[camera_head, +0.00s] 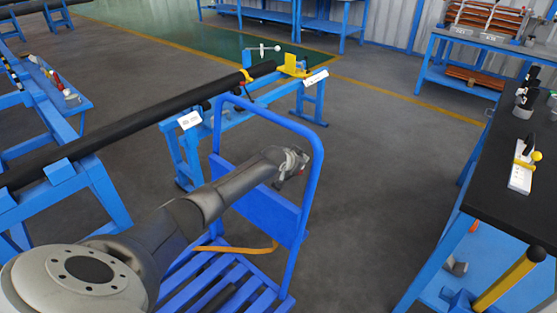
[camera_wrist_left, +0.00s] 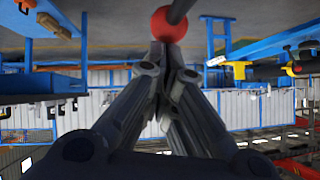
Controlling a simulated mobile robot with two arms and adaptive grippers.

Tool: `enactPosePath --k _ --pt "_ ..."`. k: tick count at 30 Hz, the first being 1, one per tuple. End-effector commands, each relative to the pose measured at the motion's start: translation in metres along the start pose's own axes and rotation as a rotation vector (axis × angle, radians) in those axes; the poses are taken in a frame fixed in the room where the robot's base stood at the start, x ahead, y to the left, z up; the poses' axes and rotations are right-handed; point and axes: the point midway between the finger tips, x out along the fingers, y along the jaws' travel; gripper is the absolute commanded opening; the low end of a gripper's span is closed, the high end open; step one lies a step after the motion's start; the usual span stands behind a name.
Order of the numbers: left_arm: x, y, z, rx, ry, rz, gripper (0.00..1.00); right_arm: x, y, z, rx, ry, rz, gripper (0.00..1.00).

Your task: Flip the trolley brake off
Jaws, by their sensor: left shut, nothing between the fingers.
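The blue trolley (camera_head: 318,132) stands in front of me in the head view, with a tall hoop handle, an upright panel and a slatted deck. My left arm reaches across it, and its wrist is beside the right side of the handle; the fingers are mostly hidden there. In the left wrist view my left gripper (camera_wrist_left: 166,55) is shut and empty. A red ball knob (camera_wrist_left: 169,24) on a dark rod is right at its fingertips; I cannot tell whether they touch. The knob is not clear in the head view. My right gripper is not in view.
A long black pipe (camera_head: 130,130) lies on blue stands behind and left of the trolley. A dark-topped bench (camera_head: 500,215) with tools stands at the right. A blue shelf bench (camera_head: 462,78) is at the back right. Floor between trolley and right bench is clear.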

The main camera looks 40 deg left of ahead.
Motion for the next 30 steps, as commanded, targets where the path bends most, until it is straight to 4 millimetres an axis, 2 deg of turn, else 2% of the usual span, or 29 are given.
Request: enactPosePath --k 2,7,16,18,30 --pt "0.001 0.001 0.003 0.0 -0.005 0.002 0.0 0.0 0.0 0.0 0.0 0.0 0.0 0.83" --pt "-0.005 0.0 -0.005 0.0 -0.005 0.002 0.0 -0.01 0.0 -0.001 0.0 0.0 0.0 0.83" --pt "-0.028 -0.004 -0.037 -0.001 0.0 0.0 0.0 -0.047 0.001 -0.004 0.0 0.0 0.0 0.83" --pt "-0.032 -0.004 -0.033 0.0 -0.001 0.0 0.0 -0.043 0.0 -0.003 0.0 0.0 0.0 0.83" --pt "-0.081 -0.004 -0.037 0.001 0.002 -0.001 0.0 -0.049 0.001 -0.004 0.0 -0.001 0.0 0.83"
